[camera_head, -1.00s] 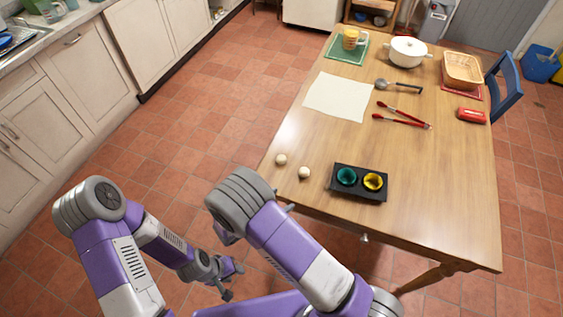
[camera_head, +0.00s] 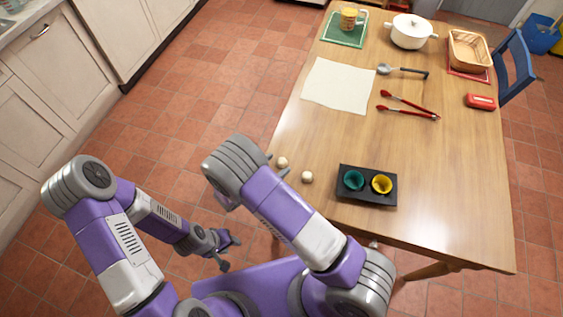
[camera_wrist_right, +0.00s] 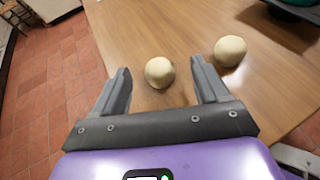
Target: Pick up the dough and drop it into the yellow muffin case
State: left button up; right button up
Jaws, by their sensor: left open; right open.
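Two round, pale dough balls lie on the table's near left corner in the head view, the left dough ball (camera_head: 282,162) and the right dough ball (camera_head: 307,177). A dark muffin tray to their right holds a yellow muffin case (camera_head: 382,184) and a teal muffin case (camera_head: 353,180). In the right wrist view, one dough ball (camera_wrist_right: 159,72) shows between the fingertips of my open, empty right gripper (camera_wrist_right: 162,84); the other dough ball (camera_wrist_right: 230,50) is beyond the right finger. My left gripper (camera_head: 226,251) is open, empty, off the table.
Bare table surrounds the muffin tray (camera_head: 366,199).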

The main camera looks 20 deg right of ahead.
aim_at(280, 162)
jog(key=x, duration=0.4)
jog(key=shift+w+f+b, duration=0.1)
jog(key=shift+f+b, duration=0.2)
jog(key=shift+f, duration=0.05)
jog(key=shift+a, duration=0.1)
jog(key=c, duration=1.1)
notch_tip(280, 162, up, 10)
jog(key=shift+r+p, duration=0.1)
jog(key=shift+p, duration=1)
